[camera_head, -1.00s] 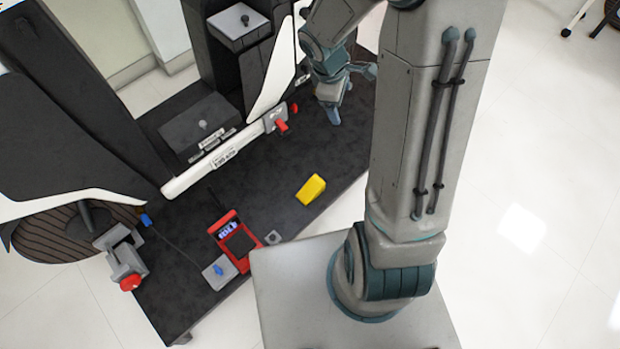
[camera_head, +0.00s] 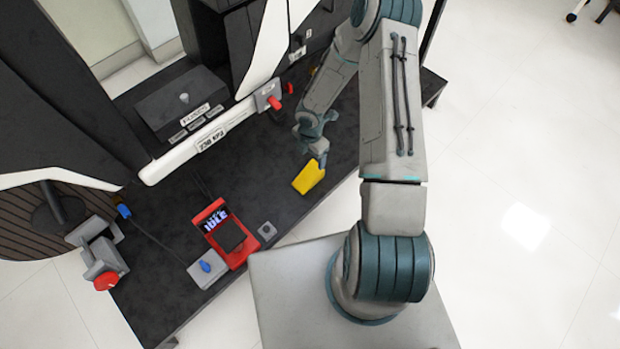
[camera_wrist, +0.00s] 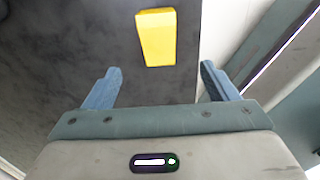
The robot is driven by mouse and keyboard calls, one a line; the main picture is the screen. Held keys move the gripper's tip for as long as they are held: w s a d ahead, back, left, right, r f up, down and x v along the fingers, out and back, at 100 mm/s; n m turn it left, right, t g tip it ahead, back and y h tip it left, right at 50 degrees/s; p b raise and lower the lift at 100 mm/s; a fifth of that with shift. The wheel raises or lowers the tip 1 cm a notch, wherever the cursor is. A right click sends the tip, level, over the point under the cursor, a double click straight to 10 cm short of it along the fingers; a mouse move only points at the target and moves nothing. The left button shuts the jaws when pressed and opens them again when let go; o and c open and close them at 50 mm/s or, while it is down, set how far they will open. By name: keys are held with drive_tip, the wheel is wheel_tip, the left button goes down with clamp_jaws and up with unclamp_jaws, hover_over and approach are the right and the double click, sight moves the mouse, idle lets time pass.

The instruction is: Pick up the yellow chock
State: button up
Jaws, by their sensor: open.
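The yellow chock (camera_head: 308,178) lies on the dark bench top near its front edge. In the wrist view the yellow chock (camera_wrist: 156,38) is ahead of my gripper, between the lines of the two fingers, slightly left of the middle. My gripper (camera_wrist: 160,84) is open, with its blue fingers apart and nothing between them. In the head view my gripper (camera_head: 321,160) is close to the chock, over its upper right end, and covers a small part of it. I cannot tell whether a finger touches it.
A red handheld device (camera_head: 224,232) lies left of the chock on the dark bench (camera_head: 180,275). A small grey block (camera_head: 267,231) sits beside it. A white bar (camera_head: 190,147) with red parts runs behind. A grey clamp with a red knob (camera_head: 105,281) is at the left end.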

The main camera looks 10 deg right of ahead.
drive_tip(key=b, duration=0.2)
hover_over(310, 173)
drive_tip(key=f, duration=0.6)
drive_tip(key=shift+s+f, duration=0.2)
drive_tip(key=shift+f, duration=0.15)
drive_tip(key=f+b, duration=0.1)
drive_tip(key=f, duration=0.1)
drive_tip(key=f+b, duration=0.1)
drive_tip(key=f, duration=0.1)
drive_tip(key=f+b, duration=0.1)
drive_tip(key=f, duration=0.1)
drive_tip(key=shift+w+f, duration=0.25)
drive_tip(key=shift+r, duration=0.1)
drive_tip(key=c, duration=1.3)
